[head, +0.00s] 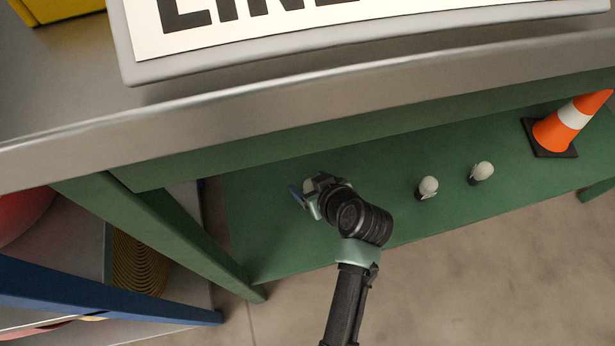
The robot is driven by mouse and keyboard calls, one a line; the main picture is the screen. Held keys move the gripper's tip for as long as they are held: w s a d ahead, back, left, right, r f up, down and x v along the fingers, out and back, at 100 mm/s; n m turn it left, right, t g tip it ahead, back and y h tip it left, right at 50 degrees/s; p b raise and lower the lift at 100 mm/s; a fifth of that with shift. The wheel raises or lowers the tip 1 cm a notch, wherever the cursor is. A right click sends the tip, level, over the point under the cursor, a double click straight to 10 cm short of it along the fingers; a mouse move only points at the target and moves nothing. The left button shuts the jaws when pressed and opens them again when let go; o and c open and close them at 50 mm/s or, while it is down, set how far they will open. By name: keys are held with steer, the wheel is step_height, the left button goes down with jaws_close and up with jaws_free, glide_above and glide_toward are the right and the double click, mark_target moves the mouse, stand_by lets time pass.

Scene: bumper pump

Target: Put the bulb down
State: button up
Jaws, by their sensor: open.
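My gripper (308,193) reaches over the green shelf (262,228) under the bench, near its left part. Its jaws are open, and the wrist hides most of the space around them. A pale patch shows at the gripper, but I cannot tell whether it is a bulb or part of the gripper. Two white bulbs with dark bases stand on the shelf to the right of my gripper: a nearer bulb (428,186) and a farther bulb (483,170). They are apart from each other and from my gripper.
An orange and white cone (568,120) stands on the shelf at the right. The grey bench top (300,101) overhangs the shelf, with a large sign (290,25) on it. A green leg (165,235) stands at the left. The shelf between gripper and bulbs is clear.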

steer(key=p+v, duration=0.5)
steer(key=v, duration=0.5)
steer(key=shift+r, duration=0.25)
steer(key=shift+s+d, duration=0.1)
steer(key=shift+d, duration=0.05)
